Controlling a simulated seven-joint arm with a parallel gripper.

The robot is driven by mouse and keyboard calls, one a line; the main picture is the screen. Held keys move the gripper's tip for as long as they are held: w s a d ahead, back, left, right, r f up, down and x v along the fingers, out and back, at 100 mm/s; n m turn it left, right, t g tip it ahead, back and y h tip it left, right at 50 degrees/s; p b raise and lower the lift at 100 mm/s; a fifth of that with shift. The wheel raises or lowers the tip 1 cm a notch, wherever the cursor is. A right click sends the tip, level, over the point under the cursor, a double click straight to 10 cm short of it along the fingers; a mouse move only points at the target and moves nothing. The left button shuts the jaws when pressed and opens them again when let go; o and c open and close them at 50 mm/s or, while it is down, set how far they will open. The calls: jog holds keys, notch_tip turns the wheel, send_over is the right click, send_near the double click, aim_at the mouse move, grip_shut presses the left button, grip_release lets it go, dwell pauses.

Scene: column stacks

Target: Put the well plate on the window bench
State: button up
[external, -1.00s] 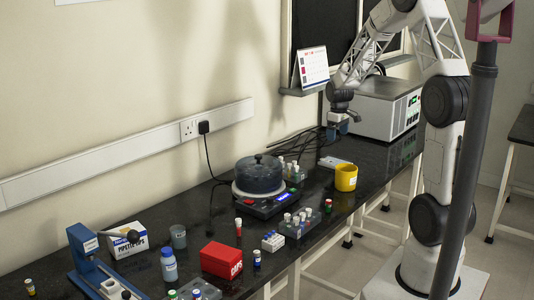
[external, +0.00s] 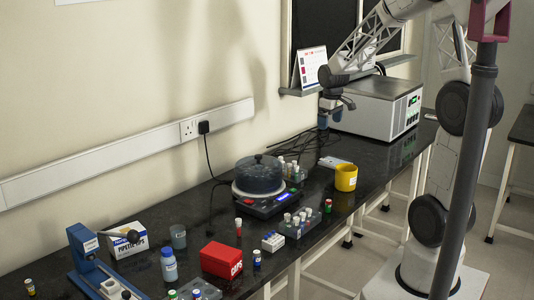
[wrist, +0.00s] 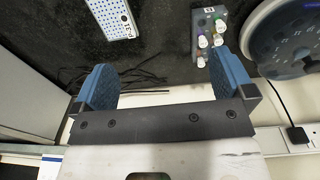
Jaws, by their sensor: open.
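The well plate (wrist: 108,18) is a white block with rows of blue dots, lying on the dark bench at the top of the wrist view. In the external view it appears as a small pale slab (external: 334,162) behind the yellow cup. My gripper (wrist: 165,75) is open and empty, its two blue fingers wide apart. In the external view my gripper (external: 323,121) hangs above the far part of the black bench (external: 376,158), near the wall and apart from the plate. I cannot tell which surface is the window bench.
A yellow cup (external: 346,178) and a round-lidded device (external: 259,176) stand near the plate. A vial rack (wrist: 208,34) is beside it. A grey-white box instrument (external: 376,106) stands at the far end. Cables lie by the wall. Another dark table (external: 522,130) stands at the right.

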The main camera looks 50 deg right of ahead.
jog(key=s+a+r+t, duration=0.1)
jog(key=s+a+r, duration=0.35)
jog(key=a, duration=0.35)
jog(key=s+a+r, duration=0.4)
jog(key=s+a, duration=0.2)
jog(key=a, duration=0.1)
jog(key=s+a+r, duration=0.1)
jog(key=s+a, duration=0.4)
jog(key=s, duration=0.2)
jog(key=s+a+t, duration=0.1)
jog(key=s+a, duration=0.4)
jog(key=s, duration=0.3)
jog(key=shift+a+r, duration=0.25)
jog(key=shift+r, duration=0.15)
